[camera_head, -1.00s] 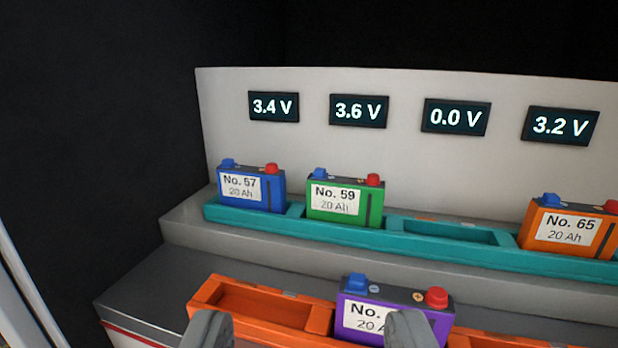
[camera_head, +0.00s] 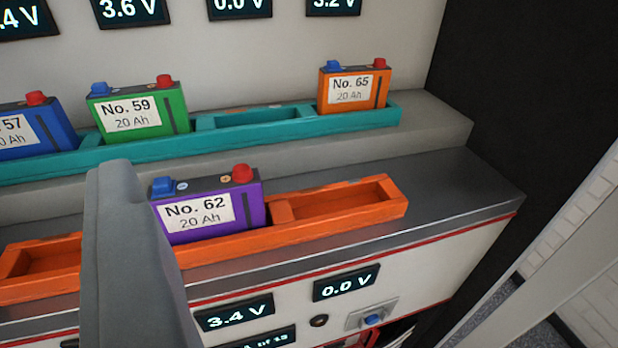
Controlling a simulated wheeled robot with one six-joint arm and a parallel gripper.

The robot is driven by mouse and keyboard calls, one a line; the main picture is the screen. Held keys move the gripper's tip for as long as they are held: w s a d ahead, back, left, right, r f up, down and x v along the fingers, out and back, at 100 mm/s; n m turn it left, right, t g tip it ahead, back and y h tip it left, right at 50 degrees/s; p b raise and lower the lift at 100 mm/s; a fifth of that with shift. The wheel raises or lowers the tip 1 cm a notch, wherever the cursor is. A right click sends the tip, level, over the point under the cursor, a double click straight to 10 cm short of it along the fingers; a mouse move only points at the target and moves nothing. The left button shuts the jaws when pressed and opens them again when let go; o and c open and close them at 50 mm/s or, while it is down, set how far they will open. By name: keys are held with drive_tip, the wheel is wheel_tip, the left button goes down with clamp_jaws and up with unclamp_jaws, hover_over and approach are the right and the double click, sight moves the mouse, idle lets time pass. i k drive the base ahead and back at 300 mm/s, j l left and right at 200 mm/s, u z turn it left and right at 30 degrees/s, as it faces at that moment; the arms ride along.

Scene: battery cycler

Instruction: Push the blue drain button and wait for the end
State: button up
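The blue button (camera_head: 373,320) sits on a pale plate on the front face of the lower unit, near the bottom of the view, below a 0.0 V display (camera_head: 346,283). It appears unobstructed. One large grey finger of my gripper (camera_head: 137,255) stands at the left, in front of the orange tray and partly over purple battery No. 62's left side (camera_head: 208,212). The finger is left of the button in the picture and apart from it. I see no second finger, so the opening cannot be judged.
The orange tray (camera_head: 350,212) holds No. 62. The teal tray (camera_head: 250,139) behind holds No. 57 (camera_head: 25,130), No. 59 (camera_head: 138,110) and No. 65 (camera_head: 353,88). A small dark round part (camera_head: 319,320) and a 3.4 V display (camera_head: 234,312) are left of the button.

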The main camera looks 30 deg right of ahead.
sight(373, 319)
drive_tip(key=k+j+z, duration=0.1)
drive_tip(key=z, duration=0.25)
drive_tip(key=k+z, duration=0.3)
drive_tip(key=z, duration=0.35)
drive_tip(key=k+j, duration=0.05)
